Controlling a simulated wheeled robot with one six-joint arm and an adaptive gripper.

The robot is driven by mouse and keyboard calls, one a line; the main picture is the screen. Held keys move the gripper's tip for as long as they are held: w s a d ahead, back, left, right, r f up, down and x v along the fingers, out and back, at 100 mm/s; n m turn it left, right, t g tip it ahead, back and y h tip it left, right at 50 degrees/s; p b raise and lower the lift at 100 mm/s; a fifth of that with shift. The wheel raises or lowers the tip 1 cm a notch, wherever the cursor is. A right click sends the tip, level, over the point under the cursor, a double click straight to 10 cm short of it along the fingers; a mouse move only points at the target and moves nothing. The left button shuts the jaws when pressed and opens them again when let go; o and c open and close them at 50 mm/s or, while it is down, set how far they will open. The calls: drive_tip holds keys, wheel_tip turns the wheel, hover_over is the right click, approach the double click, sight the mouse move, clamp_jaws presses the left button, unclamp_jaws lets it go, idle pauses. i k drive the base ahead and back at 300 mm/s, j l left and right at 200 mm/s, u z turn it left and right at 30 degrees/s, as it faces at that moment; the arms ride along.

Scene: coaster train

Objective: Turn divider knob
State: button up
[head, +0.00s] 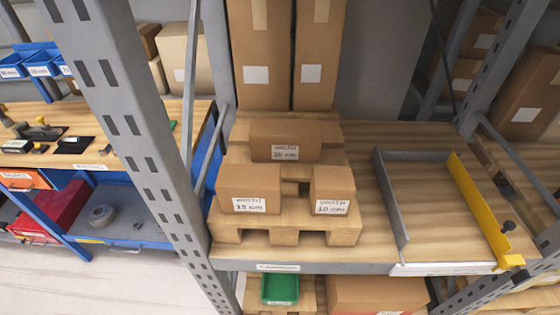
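The yellow divider is an upright strip running from back to front on the wooden shelf. A yellow block (512,261) is at its front end, at the shelf's front edge. A grey divider (391,196) stands to the left, with a grey strip along the back between the two. The space between them is empty. The knob's exact turn angle is too small to tell. My gripper is not in view.
Small cartons (249,187) sit on a wooden pallet (285,222) left of the dividers. Tall cartons (263,60) stand behind. A grey rack post (120,110) rises at left, another (510,50) at right. A workbench (90,150) with blue bins stands far left.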

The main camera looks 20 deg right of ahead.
sight(520, 275)
drive_tip(key=z, duration=1.4)
